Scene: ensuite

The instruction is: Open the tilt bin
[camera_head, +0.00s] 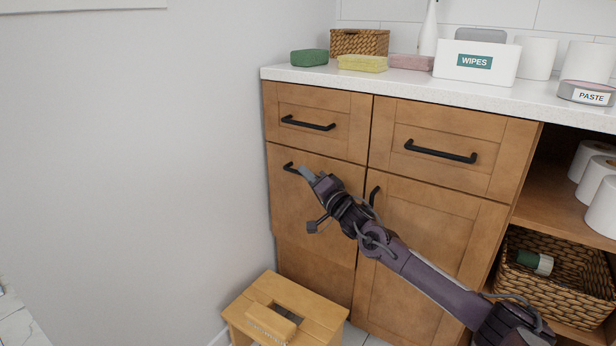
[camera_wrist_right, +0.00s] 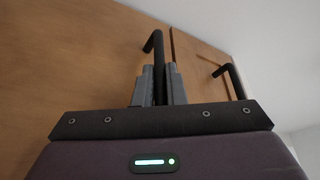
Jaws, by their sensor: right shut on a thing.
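The tilt bin front (camera_head: 305,215) is the wooden panel at lower left of the cabinet, below the left drawer. Its black bar handle (camera_head: 289,167) is near its top edge and partly hidden by my right gripper (camera_head: 306,173). The gripper reaches in from the lower right. In the right wrist view, the two grey fingers (camera_wrist_right: 161,88) stand on either side of the black handle (camera_wrist_right: 157,50) and are shut on it. I cannot tell whether the panel is tilted out at all. My left gripper is not in view.
A wooden step stool (camera_head: 285,308) stands on the floor before the cabinet's left end. A wall (camera_head: 130,170) is close on the left. A cupboard door (camera_head: 425,235) adjoins on the right. The counter (camera_head: 400,88) above holds sponges, a wipes box and rolls.

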